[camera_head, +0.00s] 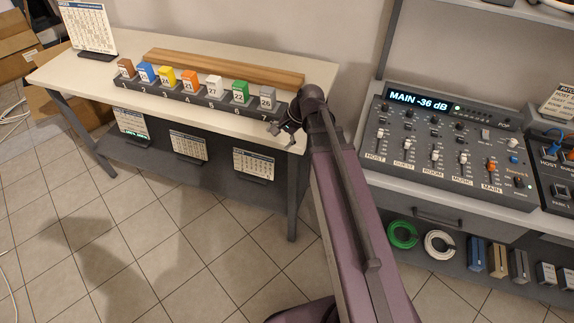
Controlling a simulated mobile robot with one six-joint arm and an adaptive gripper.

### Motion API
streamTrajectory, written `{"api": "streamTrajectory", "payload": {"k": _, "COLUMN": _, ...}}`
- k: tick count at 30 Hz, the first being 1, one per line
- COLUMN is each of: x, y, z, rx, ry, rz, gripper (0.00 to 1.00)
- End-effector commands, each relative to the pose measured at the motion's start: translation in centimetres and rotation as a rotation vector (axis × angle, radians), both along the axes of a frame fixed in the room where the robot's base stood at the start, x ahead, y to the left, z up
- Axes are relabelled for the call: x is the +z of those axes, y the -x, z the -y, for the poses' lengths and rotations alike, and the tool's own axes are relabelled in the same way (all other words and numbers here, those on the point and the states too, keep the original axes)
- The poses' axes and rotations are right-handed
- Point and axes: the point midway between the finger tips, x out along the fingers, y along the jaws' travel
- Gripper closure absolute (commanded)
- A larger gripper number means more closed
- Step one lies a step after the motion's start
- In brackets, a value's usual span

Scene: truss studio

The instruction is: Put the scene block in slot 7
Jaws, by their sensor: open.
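A dark rack (208,100) with slots numbered 1 to 7 stands on the white table. Each slot holds a numbered block: brown (126,68) in 1, blue (147,72) in 2, yellow (167,77) in 3, orange (190,81) in 4, white (214,87) in 5, green (240,92) in 6. A grey block (267,98) marked 26 stands upright in slot 7. I cannot tell which one is the scene block. My gripper (282,134) is open and looks empty, just in front of the rack's slot 7 end, apart from the grey block.
A wooden plank (225,68) lies behind the rack. A printed sign (88,28) stands at the table's (60,70) back left. Several sheets hang below its front. A mixer console (445,140) fills the right bench. The tiled floor (170,240) in front is clear.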

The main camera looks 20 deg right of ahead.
Motion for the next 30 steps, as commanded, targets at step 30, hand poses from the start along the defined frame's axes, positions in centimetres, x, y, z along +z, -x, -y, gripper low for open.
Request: {"api": "streamTrajectory", "payload": {"k": 30, "x": -2.2, "y": 9.8, "z": -0.1, "rx": 0.885, "ry": 0.526, "rz": 0.041, "gripper": 0.02}}
